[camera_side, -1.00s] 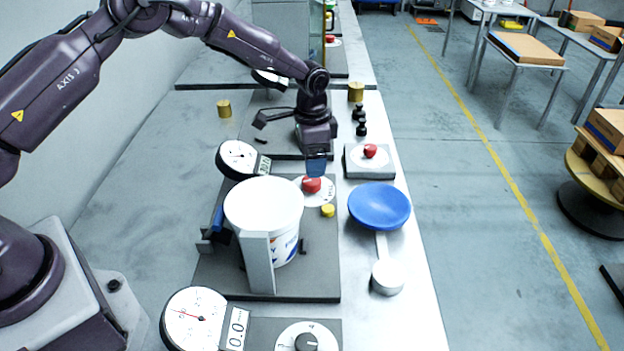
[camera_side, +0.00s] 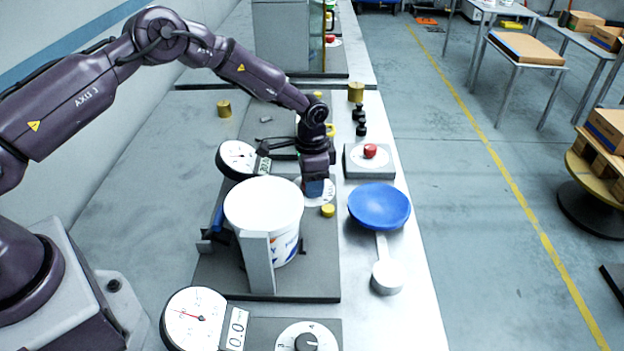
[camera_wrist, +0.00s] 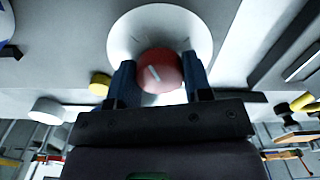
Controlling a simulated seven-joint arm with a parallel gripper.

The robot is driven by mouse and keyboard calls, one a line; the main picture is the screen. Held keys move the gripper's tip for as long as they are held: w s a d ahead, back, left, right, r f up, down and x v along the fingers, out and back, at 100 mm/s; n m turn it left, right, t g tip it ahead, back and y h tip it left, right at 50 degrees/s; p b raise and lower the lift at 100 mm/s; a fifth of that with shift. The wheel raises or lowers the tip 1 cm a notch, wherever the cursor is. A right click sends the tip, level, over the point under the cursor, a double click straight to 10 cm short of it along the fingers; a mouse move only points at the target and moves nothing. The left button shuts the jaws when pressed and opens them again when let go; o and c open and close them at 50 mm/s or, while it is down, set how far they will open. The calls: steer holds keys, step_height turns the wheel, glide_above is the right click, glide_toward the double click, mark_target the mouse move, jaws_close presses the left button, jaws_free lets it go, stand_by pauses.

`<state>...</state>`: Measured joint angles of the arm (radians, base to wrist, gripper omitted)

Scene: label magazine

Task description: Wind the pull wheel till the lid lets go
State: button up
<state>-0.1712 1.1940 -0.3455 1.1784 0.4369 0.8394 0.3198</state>
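The pull wheel is a red knob (camera_wrist: 160,71) on a round white dial (camera_wrist: 200,40) beside the white tub. My gripper (camera_wrist: 158,70) is down at the knob, with one blue finger on each side of it in the wrist view. The fingers look close to the knob, but I cannot tell whether they press on it. In the side view my gripper (camera_side: 316,197) hides the knob, and part of the dial (camera_side: 328,184) shows. The white lid (camera_side: 263,203) sits level on the tub (camera_side: 285,247), behind an upright grey bracket (camera_side: 257,265).
A round gauge (camera_side: 237,157) stands left of my gripper, and another gauge (camera_side: 194,318) is at the front. A yellow button (camera_side: 328,210), a blue dish (camera_side: 379,207) and a second red knob (camera_side: 370,150) on a grey box lie to the right.

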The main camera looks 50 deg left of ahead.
steer(key=shift+m, duration=2.1)
steer(key=o, duration=0.9)
step_height(320, 180, up, 13)
